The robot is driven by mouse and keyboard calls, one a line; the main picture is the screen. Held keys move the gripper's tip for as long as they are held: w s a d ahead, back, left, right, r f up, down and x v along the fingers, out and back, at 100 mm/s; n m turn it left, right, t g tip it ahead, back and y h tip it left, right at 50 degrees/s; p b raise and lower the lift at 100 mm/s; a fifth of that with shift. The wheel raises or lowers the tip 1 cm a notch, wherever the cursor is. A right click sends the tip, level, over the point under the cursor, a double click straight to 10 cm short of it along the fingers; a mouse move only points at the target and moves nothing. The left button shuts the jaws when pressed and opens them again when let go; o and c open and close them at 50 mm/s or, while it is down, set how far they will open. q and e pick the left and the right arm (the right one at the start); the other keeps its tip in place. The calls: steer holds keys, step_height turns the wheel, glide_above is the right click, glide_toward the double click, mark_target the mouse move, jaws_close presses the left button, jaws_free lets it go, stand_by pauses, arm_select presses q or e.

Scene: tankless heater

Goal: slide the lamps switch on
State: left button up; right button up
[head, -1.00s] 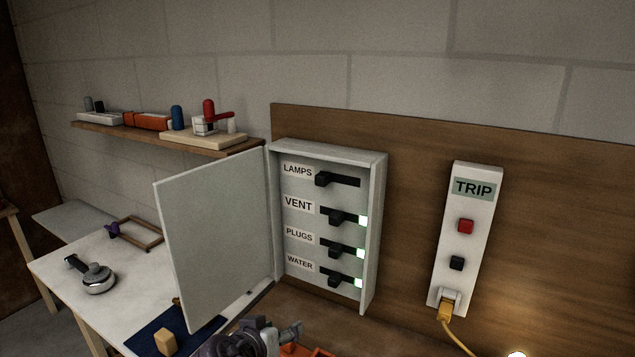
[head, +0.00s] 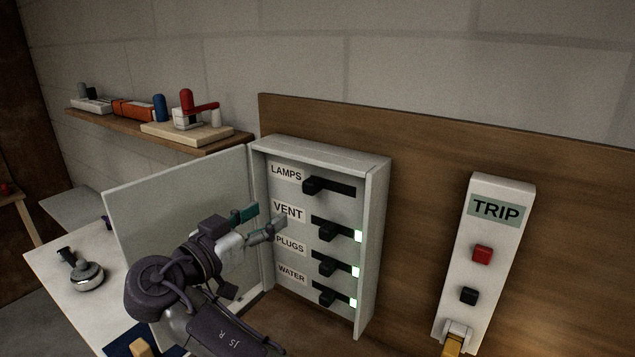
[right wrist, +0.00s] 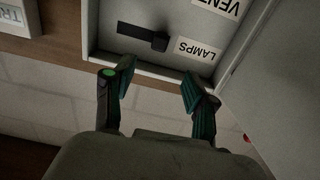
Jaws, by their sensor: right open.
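The open grey switch box (head: 382,180) holds sliders labelled LAMPS, VENT, PLUGS and WATER. The black lamps switch (head: 313,186) sits at the left end of its slot, with no light showing at the right end. My right gripper (head: 258,223) is open and empty, in front of the box's left side by the VENT label, below and left of the lamps switch. In the right wrist view, which is upside down, the lamps switch (right wrist: 159,41) lies ahead of the two spread fingers (right wrist: 158,78), apart from them. My left gripper is not in view.
The box door (head: 180,200) stands open on the left, close to my right arm. A TRIP panel (head: 484,228) with red and black buttons is further right.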

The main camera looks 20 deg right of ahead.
mark_target(307, 188)
steer(key=p+x, duration=0.1)
steer(key=x, duration=0.2)
steer(key=p+x, duration=0.2)
steer(key=x, duration=0.1)
steer(key=p+x, duration=0.2)
steer(key=x, duration=0.1)
steer(key=shift+r, duration=0.35)
steer(key=shift+f+p+x, duration=0.1)
steer(key=shift+p+x, duration=0.25)
steer(key=shift+x, duration=0.6)
steer(key=shift+f+p+x, duration=0.15)
steer(key=shift+p+x, duration=0.2)
steer(key=shift+x, duration=0.6)
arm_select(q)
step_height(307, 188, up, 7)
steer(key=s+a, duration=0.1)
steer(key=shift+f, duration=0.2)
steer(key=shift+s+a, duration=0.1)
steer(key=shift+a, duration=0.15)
arm_select(e)
steer(key=shift+c, duration=0.3)
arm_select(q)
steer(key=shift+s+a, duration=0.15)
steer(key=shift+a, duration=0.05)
arm_select(e)
jaws_close()
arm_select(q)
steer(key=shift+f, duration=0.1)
